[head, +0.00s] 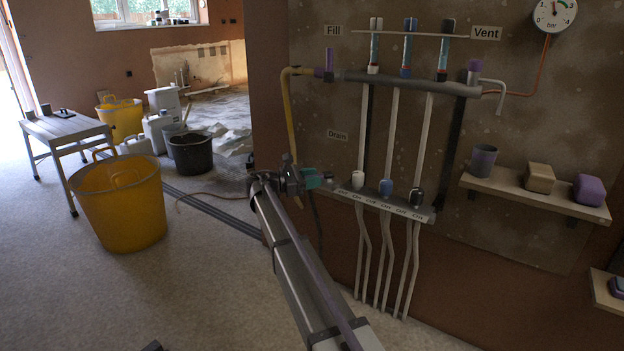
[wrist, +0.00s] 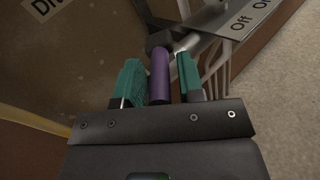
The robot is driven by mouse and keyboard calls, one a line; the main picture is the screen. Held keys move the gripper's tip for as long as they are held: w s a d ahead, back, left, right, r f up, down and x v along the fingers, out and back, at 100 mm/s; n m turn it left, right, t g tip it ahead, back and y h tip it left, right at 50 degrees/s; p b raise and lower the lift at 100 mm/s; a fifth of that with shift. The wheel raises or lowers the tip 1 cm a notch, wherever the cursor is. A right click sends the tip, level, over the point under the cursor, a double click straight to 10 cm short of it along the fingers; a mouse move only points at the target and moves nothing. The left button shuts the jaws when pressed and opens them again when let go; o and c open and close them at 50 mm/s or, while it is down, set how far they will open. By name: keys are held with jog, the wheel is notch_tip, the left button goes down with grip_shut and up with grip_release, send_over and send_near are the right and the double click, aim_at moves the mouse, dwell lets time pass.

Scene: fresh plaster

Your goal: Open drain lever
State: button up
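The drain lever (wrist: 160,75) is a purple handle on a dark valve body, seen in the wrist view under the partly visible Drain label. My gripper (wrist: 160,85) has its two teal fingers on either side of the purple handle. The left finger is very close to the handle and a narrow gap shows on the right, so the fingers look open around it. There the drain lever is mostly hidden by my gripper.
White pipes run down between the upper bar (head: 410,84) and the manifold. A shelf (head: 505,190) with a cup and blocks is at right. Yellow tub (head: 120,208) and bench (head: 65,128) are at left.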

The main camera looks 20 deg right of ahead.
jog(key=shift+o, duration=0.7)
jog(key=a, duration=1)
jog(key=shift+a, duration=0.4)
jog(key=shift+w, duration=0.1)
